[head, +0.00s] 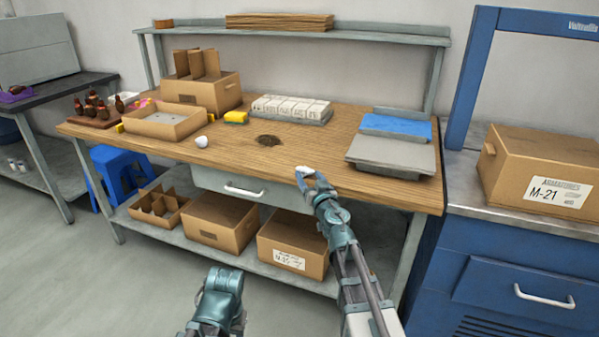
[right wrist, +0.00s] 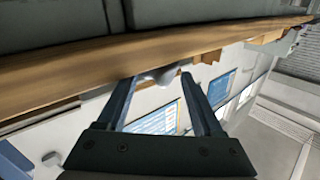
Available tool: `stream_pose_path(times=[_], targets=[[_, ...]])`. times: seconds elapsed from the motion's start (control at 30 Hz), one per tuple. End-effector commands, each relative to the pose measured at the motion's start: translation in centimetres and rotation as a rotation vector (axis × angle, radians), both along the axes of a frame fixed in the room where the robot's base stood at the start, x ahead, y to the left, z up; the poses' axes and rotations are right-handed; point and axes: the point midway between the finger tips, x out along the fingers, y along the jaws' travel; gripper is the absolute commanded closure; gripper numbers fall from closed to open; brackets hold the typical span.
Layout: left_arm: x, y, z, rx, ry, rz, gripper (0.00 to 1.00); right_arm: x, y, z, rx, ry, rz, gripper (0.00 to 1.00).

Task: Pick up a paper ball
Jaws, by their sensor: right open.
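One white crumpled paper ball (head: 202,142) lies on the wooden workbench (head: 250,160), left of the middle and near the front edge. A second white paper ball (head: 304,169) is near the bench's front edge, right at the fingertips of my right gripper (head: 309,177). My right gripper is open. In the right wrist view a pale lump (right wrist: 158,74), which looks like this ball, shows between and just beyond the two spread fingers. I cannot tell whether they touch it. Part of my left arm shows at the bottom of the head view, but its gripper does not.
A yellow sponge-like block (head: 236,117), a dark brown patch (head: 269,140) and a white segmented block (head: 290,108) are on the bench. Cardboard boxes (head: 292,243) sit on the lower shelf.

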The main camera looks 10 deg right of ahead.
Motion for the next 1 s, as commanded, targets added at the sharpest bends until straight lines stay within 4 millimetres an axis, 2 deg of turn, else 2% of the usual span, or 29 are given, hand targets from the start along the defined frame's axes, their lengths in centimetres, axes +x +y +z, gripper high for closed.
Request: stream_pose_path(times=[0.07,0.3,0.63,1.0], targets=[[0.0,0.0,0.03,0.0,0.0,0.0,0.5,0.96,-0.45,0.03,0.0,0.0,0.0,0.32],[0.0,0.0,0.03,0.0,0.0,0.0,0.5,0.94,-0.49,0.03,0.0,0.0,0.001,0.32],[0.0,0.0,0.03,0.0,0.0,0.0,0.5,0.94,-0.48,0.03,0.0,0.0,0.001,0.91],[0.0,-0.01,0.06,0.0,0.0,0.0,0.5,0.94,-0.46,0.06,0.0,0.0,0.001,0.94]])
